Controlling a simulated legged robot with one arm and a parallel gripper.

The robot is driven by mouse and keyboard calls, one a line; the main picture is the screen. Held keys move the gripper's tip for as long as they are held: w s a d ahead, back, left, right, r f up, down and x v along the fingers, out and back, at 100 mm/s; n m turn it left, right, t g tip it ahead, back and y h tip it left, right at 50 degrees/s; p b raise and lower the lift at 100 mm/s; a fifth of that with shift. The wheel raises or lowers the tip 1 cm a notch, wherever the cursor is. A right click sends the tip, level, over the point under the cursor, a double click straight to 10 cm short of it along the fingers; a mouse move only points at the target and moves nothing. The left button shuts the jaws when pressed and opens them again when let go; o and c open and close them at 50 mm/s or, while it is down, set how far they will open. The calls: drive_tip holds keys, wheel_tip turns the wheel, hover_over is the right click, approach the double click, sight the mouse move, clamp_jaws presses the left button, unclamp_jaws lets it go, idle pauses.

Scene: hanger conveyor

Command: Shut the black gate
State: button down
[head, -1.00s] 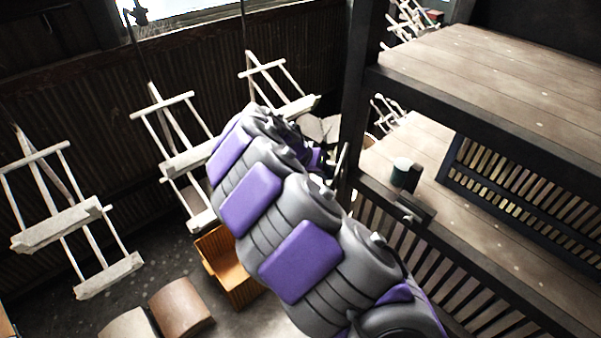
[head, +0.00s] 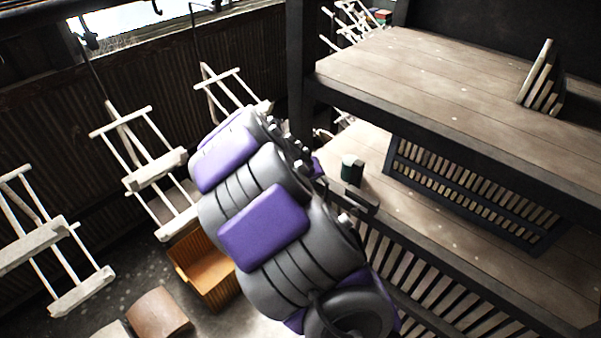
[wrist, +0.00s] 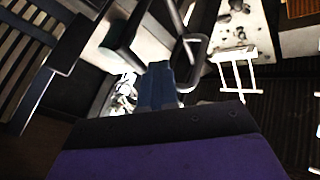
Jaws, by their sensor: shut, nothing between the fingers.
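A black slatted panel (head: 470,195) stands at the back of the lower wooden deck. A second dark slatted section (head: 420,285) runs below that deck's front edge. I cannot tell for sure which is the black gate. In the head view my gripper is mostly hidden behind my arm, near the deck's left end. In the wrist view my gripper (wrist: 158,85) is shut and empty, close to a grey looped handle (wrist: 195,55); contact is unclear.
Pale wooden hangers (head: 150,165) hang in a row at the left. An orange-brown crate (head: 205,270) stands on the floor near a brown box (head: 155,312). An upper shelf (head: 450,80) overhangs the lower deck, with a dark post (head: 300,70) at its left.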

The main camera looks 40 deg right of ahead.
drive_tip(key=d+n+p, duration=0.1)
drive_tip(key=d, duration=0.1)
drive_tip(key=d+n+t+y+p, duration=0.1)
drive_tip(key=s+d+n+t+p, duration=0.1)
drive_tip(key=d+p, duration=0.1)
drive_tip(key=shift+d, duration=0.3)
drive_tip(key=shift+s, duration=0.1)
idle(0.5)
